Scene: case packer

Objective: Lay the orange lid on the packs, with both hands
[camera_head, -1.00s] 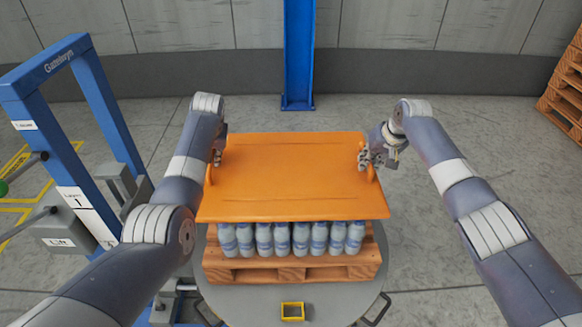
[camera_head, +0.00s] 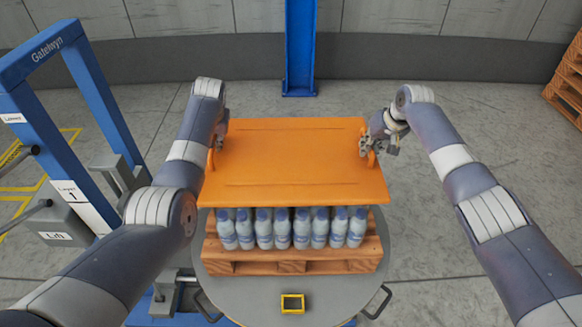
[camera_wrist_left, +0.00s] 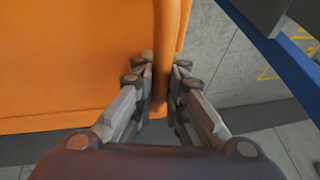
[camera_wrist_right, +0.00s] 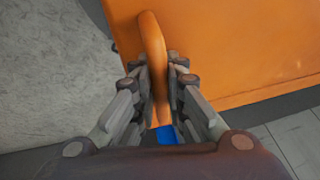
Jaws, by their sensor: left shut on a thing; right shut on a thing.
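The orange lid (camera_head: 295,165) is a flat sheet with a handle on each side, held above the packs. My left gripper (camera_head: 217,143) is shut on the handle at its left side; that handle also shows between the fingers in the left wrist view (camera_wrist_left: 168,95). My right gripper (camera_head: 373,145) is shut on the handle at its right side, seen in the right wrist view (camera_wrist_right: 155,60). The packs are a row of blue-and-white bottles (camera_head: 282,230) standing on a wooden pallet (camera_head: 290,262). A gap shows between the lid's front edge and the bottle tops; the lid hides the rows behind.
The pallet stands on a round grey turntable (camera_head: 245,300) with a small yellow frame (camera_head: 292,304) at its front. A blue lift frame (camera_head: 85,120) stands at the left. A blue post (camera_head: 299,50) rises behind. Wooden pallets (camera_head: 567,85) are stacked at far right.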

